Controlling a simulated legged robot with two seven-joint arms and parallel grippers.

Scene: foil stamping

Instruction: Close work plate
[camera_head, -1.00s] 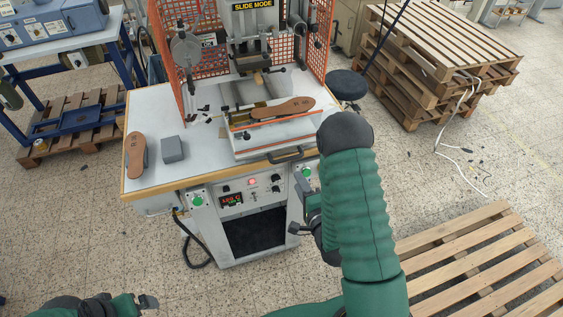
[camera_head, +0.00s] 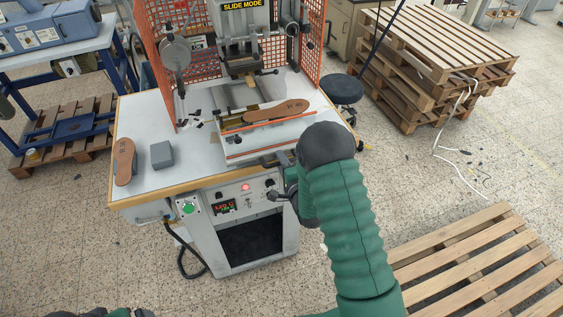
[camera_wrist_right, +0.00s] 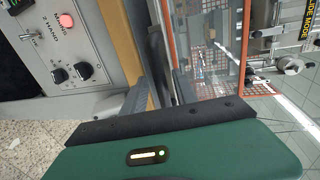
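The work plate (camera_head: 232,152) is a light slab on orange-edged rails, slid out toward the front edge of the stamping machine's table. A brown shoe sole (camera_head: 275,111) lies on it. Its dark handle (camera_head: 283,156) is at the plate's front and also shows in the wrist view (camera_wrist_right: 156,55). My right gripper (camera_head: 279,186) is at the table front, just below the handle and close to it. The arm partly hides it, and I cannot tell whether it touches or grips the handle. My left gripper (camera_head: 132,313) barely shows at the bottom edge.
A second brown sole (camera_head: 124,161) and a grey block (camera_head: 162,155) lie on the table's left. An orange mesh guard (camera_head: 312,40) surrounds the press head. Below the table front are a control panel with knobs and a green button (camera_head: 188,208). A pallet (camera_head: 480,262) lies at right.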

